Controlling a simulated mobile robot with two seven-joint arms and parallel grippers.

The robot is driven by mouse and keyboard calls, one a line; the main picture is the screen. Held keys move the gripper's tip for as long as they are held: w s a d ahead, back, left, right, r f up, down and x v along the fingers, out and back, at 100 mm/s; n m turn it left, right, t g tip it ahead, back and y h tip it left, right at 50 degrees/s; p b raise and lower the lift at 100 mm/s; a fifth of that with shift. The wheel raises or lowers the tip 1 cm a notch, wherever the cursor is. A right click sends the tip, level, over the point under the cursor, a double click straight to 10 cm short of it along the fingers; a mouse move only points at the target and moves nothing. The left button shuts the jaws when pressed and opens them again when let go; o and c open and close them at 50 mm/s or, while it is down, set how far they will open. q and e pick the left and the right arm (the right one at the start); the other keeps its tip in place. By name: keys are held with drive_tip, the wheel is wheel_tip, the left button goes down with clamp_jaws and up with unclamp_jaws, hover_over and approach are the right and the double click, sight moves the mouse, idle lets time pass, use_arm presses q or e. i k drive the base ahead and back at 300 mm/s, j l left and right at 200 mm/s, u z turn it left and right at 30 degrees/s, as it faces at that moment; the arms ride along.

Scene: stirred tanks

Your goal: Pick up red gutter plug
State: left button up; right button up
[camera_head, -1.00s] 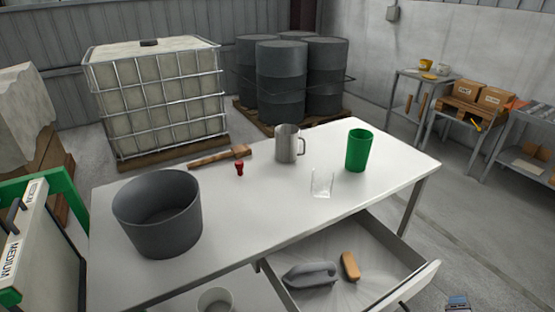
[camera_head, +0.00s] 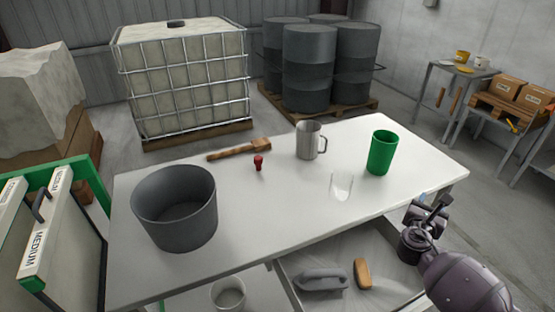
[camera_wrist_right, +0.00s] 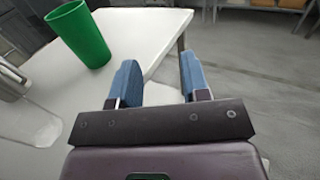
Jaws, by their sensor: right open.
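The red gutter plug (camera_head: 258,162) is small and stands on the white table (camera_head: 300,215), between a wooden-handled tool and the metal mug. My right gripper (camera_head: 432,205) is at the table's right front edge in the head view, above the open drawer and well away from the plug. In the right wrist view its two blue fingers (camera_wrist_right: 158,85) are apart with nothing between them. The plug is not in the right wrist view. My left gripper is not in view.
On the table are a grey bucket (camera_head: 175,210), a wooden mallet-like tool (camera_head: 238,150), a metal mug (camera_head: 308,141), a clear glass (camera_head: 341,186) and a green cup (camera_head: 380,153). An open drawer (camera_head: 300,293) juts out in front. The table's middle front is clear.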

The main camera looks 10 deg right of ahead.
sight(258, 160)
drive_tip(key=i+l+u, duration=0.1)
drive_tip(key=u, duration=0.3)
drive_tip(key=l+u, duration=0.2)
drive_tip(key=u, duration=0.2)
drive_tip(key=l+u, duration=0.2)
drive_tip(key=u, duration=0.15)
drive_tip(key=i+l+u, duration=0.1)
drive_tip(key=l+u, duration=0.15)
drive_tip(key=u, duration=0.15)
